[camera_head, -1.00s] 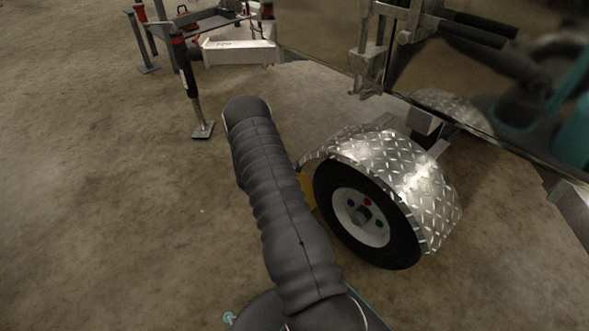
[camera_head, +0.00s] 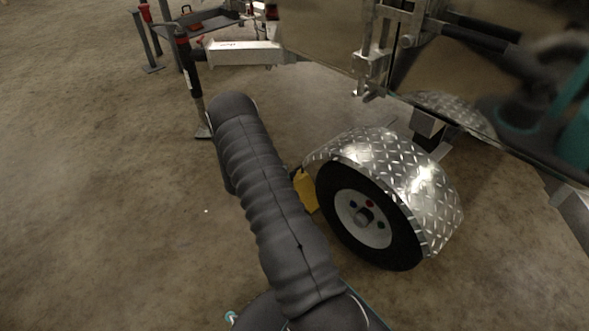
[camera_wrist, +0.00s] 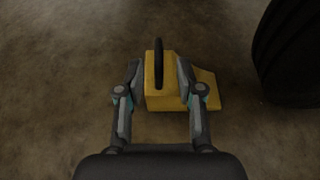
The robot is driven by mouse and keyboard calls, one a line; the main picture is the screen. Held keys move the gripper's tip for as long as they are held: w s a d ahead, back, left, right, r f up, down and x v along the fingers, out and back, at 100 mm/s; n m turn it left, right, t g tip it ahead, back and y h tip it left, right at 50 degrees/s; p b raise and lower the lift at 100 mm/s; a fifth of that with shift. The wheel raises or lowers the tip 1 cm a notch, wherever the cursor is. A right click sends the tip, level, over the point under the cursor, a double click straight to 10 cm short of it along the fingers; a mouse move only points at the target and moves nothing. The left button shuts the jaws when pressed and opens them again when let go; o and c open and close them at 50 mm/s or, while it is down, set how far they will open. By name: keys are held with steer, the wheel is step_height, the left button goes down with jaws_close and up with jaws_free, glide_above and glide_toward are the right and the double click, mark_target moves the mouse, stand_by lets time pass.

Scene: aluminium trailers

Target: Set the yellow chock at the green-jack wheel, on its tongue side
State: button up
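The yellow chock (camera_wrist: 160,101) with its black upright handle (camera_wrist: 158,64) rests on the floor in the wrist view. Its low end points right toward the dark tyre (camera_wrist: 288,50), with a gap of floor between. My gripper (camera_wrist: 160,70) is open, one finger on each side of the handle, neither touching it. In the head view the chock (camera_head: 306,192) shows beside the left side of the trailer wheel (camera_head: 362,218), partly behind my arm. The gripper is hidden there. The trailer tongue (camera_head: 243,53) lies at upper left. Its jack (camera_head: 188,65) is dark with red parts; I see no green.
A diamond-plate fender (camera_head: 390,160) covers the wheel's top. The trailer body (camera_head: 320,35) and its metal brackets (camera_head: 370,70) stand above and behind. More stands and a grey tray (camera_head: 205,20) are at the back left. The floor (camera_head: 90,200) on the left is clear.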

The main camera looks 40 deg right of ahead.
steer(key=v, duration=0.6)
steer(key=s+a+r+m+g+y, duration=0.15)
steer(key=s+a+r+m, duration=0.3)
steer(key=r, duration=0.85)
steer(key=s+a+r+m+y, duration=0.35)
steer(key=r+m, duration=0.25)
steer(key=r, duration=0.7)
steer(key=s+a+r+m+t+y, duration=0.3)
steer(key=s+a+r, duration=0.4)
steer(key=s, duration=0.4)
steer(key=s+a+r+m+t+y, duration=0.3)
steer(key=s+a+r+m+y, duration=0.2)
steer(key=s+a, duration=0.5)
step_height(320, 180, up, 2)
steer(key=shift+s+a+r+m+t, duration=0.25)
steer(key=shift+s+a+m+t, duration=0.05)
steer(key=shift+s+m+t, duration=0.1)
steer(key=shift+d, duration=0.1)
